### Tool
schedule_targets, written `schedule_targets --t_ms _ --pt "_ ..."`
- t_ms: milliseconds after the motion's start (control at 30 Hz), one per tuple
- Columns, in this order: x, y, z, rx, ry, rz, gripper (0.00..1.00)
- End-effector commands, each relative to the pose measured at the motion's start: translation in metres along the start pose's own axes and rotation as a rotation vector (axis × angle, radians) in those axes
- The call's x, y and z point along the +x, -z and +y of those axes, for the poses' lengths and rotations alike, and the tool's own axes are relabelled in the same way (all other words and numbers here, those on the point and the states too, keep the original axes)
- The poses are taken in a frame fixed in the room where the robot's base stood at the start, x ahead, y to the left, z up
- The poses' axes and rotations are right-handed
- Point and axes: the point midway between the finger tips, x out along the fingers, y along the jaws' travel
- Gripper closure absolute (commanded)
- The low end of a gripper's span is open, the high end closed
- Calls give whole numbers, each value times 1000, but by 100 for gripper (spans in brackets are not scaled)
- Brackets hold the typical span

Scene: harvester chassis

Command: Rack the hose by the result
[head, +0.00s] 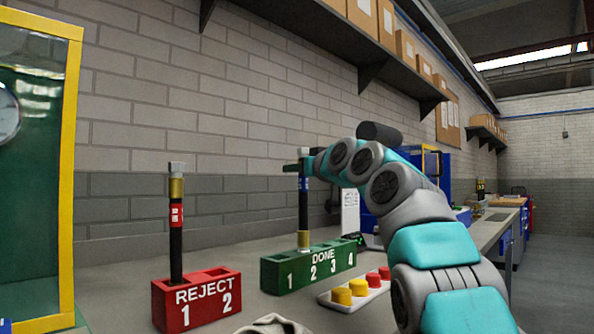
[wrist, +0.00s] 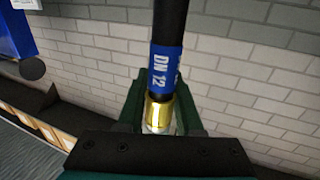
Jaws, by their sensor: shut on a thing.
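My gripper (head: 303,167) is shut on the upper end of a black hose (head: 304,205) with a blue label and brass fittings, held upright. In the wrist view the label on the hose (wrist: 166,68) reads DN 12, and a brass fitting lies between the jaws (wrist: 160,112). The hose's lower brass end is at the top of the green DONE rack (head: 300,271), around slot 2; I cannot tell whether it is seated. The red REJECT rack (head: 205,312) holds another upright black hose (head: 176,235) with a red label in slot 1. REJECT slot 2 looks empty.
A white tray (head: 330,303) with yellow and red buttons sits on the bench right of the DONE rack, near my arm. A yellow-framed cabinet (head: 70,170) with a gauge stands at left. A shelf with boxes (head: 362,15) hangs above.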

Motion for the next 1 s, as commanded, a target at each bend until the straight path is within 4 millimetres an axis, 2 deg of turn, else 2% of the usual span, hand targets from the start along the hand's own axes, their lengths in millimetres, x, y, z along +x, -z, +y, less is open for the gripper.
schedule_targets --t_ms 1000 --pt "0 -32 0 0 -1 2 100"
